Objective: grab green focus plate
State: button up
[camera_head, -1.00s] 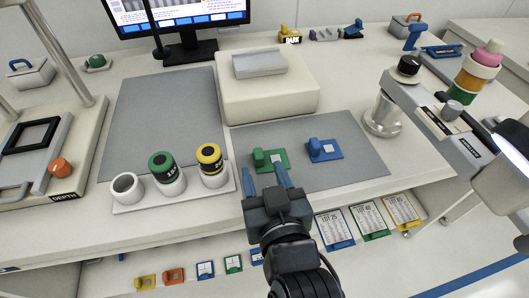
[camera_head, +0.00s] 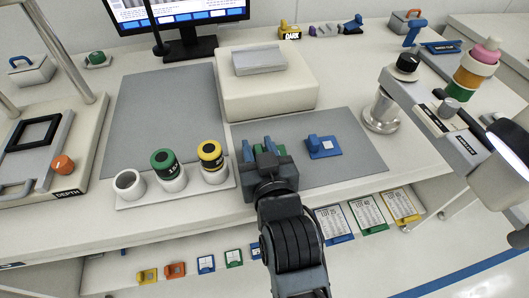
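The green focus plate (camera_head: 261,149) lies on the right grey mat, mostly hidden by my gripper. Only bits of its green surface show between and beside the fingers. My gripper (camera_head: 259,148) is over the plate, its two blue fingers apart on either side of the plate's middle. The fingers look open; whether they touch the plate is hidden. A blue plate (camera_head: 322,147) with an upright knob and a pale square lies just right of it, apart from my gripper.
A white holder (camera_head: 122,203) with green-capped (camera_head: 164,163) and yellow-capped (camera_head: 210,155) cylinders stands left of my gripper. A pale raised block (camera_head: 290,95) is behind. A metal post (camera_head: 382,113) stands right. The right mat (camera_head: 345,122) is clear around the blue plate.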

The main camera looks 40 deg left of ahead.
grip_shut()
